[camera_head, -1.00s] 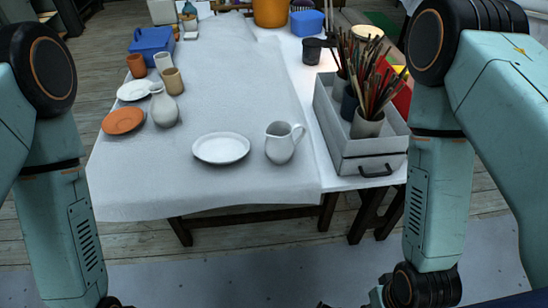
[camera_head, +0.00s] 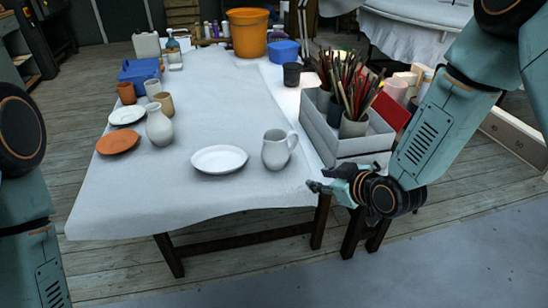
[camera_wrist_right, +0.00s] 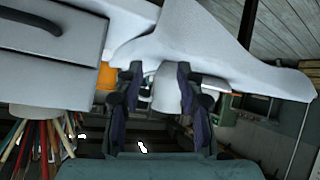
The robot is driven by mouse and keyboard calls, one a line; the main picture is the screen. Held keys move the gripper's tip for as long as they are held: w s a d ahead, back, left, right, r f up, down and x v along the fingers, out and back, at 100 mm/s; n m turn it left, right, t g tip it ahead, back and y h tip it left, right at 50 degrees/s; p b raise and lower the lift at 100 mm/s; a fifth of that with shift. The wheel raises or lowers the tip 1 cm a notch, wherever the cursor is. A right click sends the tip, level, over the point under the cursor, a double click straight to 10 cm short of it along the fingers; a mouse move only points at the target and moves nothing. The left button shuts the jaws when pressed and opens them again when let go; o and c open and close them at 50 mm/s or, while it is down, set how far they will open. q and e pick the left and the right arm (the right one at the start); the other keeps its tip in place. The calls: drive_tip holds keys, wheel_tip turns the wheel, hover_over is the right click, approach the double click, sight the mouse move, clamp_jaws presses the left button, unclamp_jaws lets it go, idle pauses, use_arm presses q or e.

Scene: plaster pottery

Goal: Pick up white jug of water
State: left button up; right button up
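The white jug (camera_head: 278,149) stands upright near the front right of the cloth-covered table (camera_head: 240,204), its handle to the right. My right gripper (camera_head: 320,187) is in front of the table's right part, to the right of and nearer than the jug, apart from it. In the right wrist view, which looks upside down, the two dark fingers (camera_wrist_right: 160,105) are spread apart. A pale shape, probably the jug (camera_wrist_right: 167,88), shows beyond and between them. My left arm is at the left edge; its gripper is out of view.
A white plate (camera_head: 219,159) lies left of the jug. A grey box (camera_head: 345,146) with brush pots stands right of it, close to my right gripper. A white vase (camera_head: 159,126), an orange plate (camera_head: 118,143) and cups are at the left. An orange bucket (camera_head: 247,33) stands far back.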

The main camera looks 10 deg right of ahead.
sight(298, 135)
drive_tip(key=w+r+n+t+y, duration=0.2)
drive_tip(key=w+r+n, duration=0.2)
drive_tip(key=w+r, duration=0.2)
drive_tip(key=x, duration=0.2)
drive_tip(key=b+x, duration=0.1)
drive_tip(key=x, duration=0.1)
drive_tip(key=d+b+x, duration=0.1)
drive_tip(key=x, duration=0.1)
drive_tip(key=shift+w, duration=0.5)
drive_tip(key=shift+w+a, duration=0.35)
drive_tip(key=shift+w, duration=0.05)
drive_tip(key=shift+d, duration=0.1)
drive_tip(key=shift+c, duration=0.2)
drive_tip(key=c, duration=0.6)
drive_tip(key=shift+f, duration=0.1)
clamp_jaws()
drive_tip(key=shift+t, duration=0.3)
